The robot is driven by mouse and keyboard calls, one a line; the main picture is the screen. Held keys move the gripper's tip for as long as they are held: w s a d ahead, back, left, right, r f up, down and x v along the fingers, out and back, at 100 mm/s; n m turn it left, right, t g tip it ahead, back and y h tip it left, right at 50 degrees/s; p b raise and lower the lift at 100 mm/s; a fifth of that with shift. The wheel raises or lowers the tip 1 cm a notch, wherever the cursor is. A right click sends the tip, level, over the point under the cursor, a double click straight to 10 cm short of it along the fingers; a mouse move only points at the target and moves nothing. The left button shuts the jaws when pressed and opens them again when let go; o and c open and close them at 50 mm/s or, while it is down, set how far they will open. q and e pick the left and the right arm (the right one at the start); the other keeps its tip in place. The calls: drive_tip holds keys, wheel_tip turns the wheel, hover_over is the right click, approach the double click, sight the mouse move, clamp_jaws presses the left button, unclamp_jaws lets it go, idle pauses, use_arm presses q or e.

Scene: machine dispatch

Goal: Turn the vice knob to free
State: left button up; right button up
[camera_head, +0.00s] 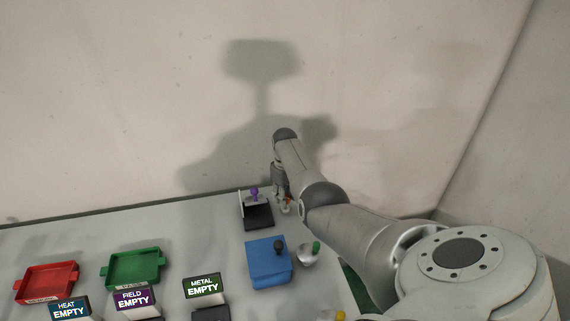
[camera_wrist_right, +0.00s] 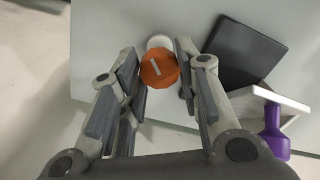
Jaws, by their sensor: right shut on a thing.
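An orange round knob (camera_wrist_right: 159,69) with a white line mark sits between the fingertips of my right gripper (camera_wrist_right: 156,78) in the right wrist view. The right gripper is shut on it, pointing down at the table. In the head view, the right gripper (camera_head: 281,186) hides most of the knob, and only a little orange (camera_head: 289,199) shows. A white round part (camera_wrist_right: 159,42) lies just beyond the knob in the wrist view. Beside the knob is a black-based device (camera_head: 258,217) with a pale upright plate and a purple handle (camera_wrist_right: 274,131). My left gripper is out of view.
A blue box (camera_head: 268,266) with a dark knob and a silver bowl-like part (camera_head: 306,257) with a green top stand nearer. A red tray (camera_head: 46,283), a green tray (camera_head: 132,268) and signs reading EMPTY are at left. The wall (camera_head: 120,100) is close behind.

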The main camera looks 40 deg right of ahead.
drive_tip(key=n, duration=0.4)
drive_tip(key=shift+r+n, duration=0.1)
drive_tip(key=shift+n, duration=0.2)
drive_tip(key=n, duration=0.4)
drive_tip(key=shift+n, duration=0.3)
drive_tip(key=o, duration=1)
drive_tip(key=shift+a, duration=0.1)
wheel_tip(320, 180, up, 12)
idle(0.7)
